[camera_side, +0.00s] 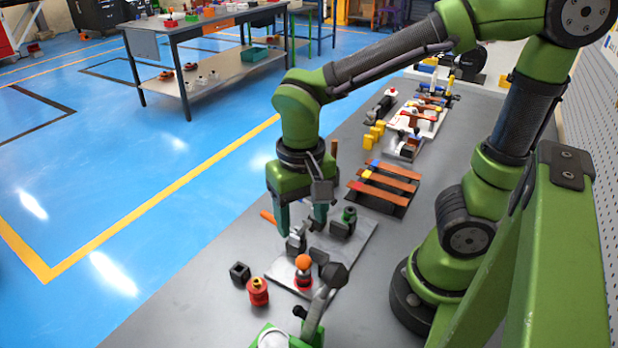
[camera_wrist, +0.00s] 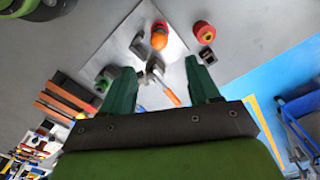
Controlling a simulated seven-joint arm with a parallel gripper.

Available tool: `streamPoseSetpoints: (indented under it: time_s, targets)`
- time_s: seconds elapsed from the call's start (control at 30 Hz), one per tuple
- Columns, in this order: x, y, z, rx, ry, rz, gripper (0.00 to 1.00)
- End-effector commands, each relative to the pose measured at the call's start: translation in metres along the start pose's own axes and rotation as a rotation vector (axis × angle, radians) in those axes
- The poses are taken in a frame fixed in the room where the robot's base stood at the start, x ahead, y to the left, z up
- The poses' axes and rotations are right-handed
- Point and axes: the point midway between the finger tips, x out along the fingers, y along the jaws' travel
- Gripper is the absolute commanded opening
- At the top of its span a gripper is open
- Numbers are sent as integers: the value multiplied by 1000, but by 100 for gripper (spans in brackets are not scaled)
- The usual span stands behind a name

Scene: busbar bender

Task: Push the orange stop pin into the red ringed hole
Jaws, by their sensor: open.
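The orange stop pin (camera_side: 303,262) shows a round orange head. It stands upright at a red ringed spot (camera_side: 303,279) on the pale bender plate (camera_side: 343,266); how deep it sits I cannot tell. In the wrist view the orange head (camera_wrist: 158,41) is ahead of my fingers, with a red edge beside it. The hole itself is hidden under the pin. My gripper (camera_side: 302,222) is open and empty, fingers pointing down over the back of the plate, apart from the pin. The wrist view shows its two green fingers (camera_wrist: 157,75) spread wide.
A red cylinder (camera_side: 258,291) and a small black block (camera_side: 240,272) stand left of the plate. Dark blocks and an orange-handled lever (camera_wrist: 171,97) sit on the plate near my fingers. A rack of copper bars (camera_side: 385,182) lies behind. The near left bench is clear.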

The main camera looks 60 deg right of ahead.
Motion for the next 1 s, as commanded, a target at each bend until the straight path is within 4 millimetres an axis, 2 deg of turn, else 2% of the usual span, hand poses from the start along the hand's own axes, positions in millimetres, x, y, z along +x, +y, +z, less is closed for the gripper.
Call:
streamPoseSetpoints:
  time_s: [0.03, 0.2, 0.4, 0.8, 1.0]
  targets:
    - [-13, -1, 0, 1, 4, -5, 61]
    - [-43, 0, 0, 1, 2, -2, 61]
    - [-60, 0, 0, 1, -1, 1, 61]
    - [-62, 0, 0, -9, 1, 0, 61]
    - [-54, -3, -6, -186, 71, -114, 61]
